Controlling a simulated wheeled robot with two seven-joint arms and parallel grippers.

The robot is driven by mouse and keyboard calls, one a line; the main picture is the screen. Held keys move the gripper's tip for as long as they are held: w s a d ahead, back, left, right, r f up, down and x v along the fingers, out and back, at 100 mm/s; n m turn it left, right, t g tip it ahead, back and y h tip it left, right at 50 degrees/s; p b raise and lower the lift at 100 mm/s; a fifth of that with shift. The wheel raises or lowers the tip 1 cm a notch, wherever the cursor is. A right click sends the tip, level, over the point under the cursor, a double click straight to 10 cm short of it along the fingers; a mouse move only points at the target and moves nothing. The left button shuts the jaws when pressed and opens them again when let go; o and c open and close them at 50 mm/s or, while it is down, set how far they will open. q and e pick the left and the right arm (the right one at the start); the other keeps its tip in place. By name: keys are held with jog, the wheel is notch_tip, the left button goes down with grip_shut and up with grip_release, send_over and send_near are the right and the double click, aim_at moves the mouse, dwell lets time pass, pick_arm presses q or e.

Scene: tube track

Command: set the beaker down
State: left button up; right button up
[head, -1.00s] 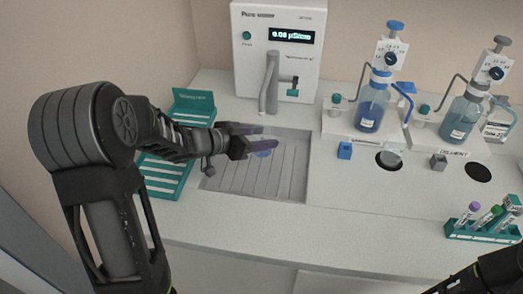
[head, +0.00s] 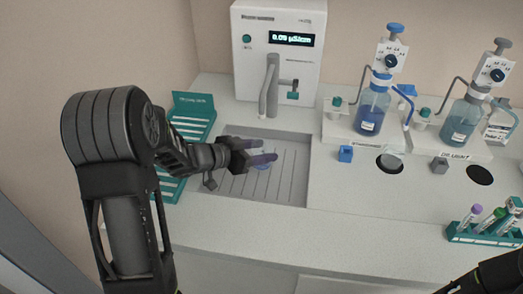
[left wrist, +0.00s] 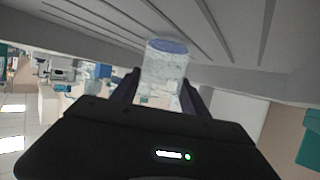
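The beaker (head: 263,161) is clear with a bluish tint and is partly hidden by my left gripper (head: 268,150) in the head view. In the left wrist view the beaker (left wrist: 163,72) stands between the two fingers, which lie against its sides. Its bluish round end is close to the ribbed drain tray (head: 285,185). I cannot tell whether it touches the tray. At the lower right of the head view a dark part of my right arm or gripper (head: 490,279) shows; its fingers are not clear.
The water dispenser (head: 277,60) with its spout stands behind the tray. A teal rack (head: 193,105) is on the left. Two dispenser bottles (head: 371,110) (head: 464,120) stand at right, and a teal tube rack (head: 485,236) at the front right. The counter front (head: 350,220) is clear.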

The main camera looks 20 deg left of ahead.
pick_arm(q)
jog(key=o, duration=0.4)
jog(key=shift+o, duration=0.2)
jog(key=shift+r, duration=0.15)
jog(key=p+v, duration=0.1)
jog(key=v, duration=0.6)
jog(key=shift+s+a, duration=0.15)
jog(key=shift+s, duration=0.05)
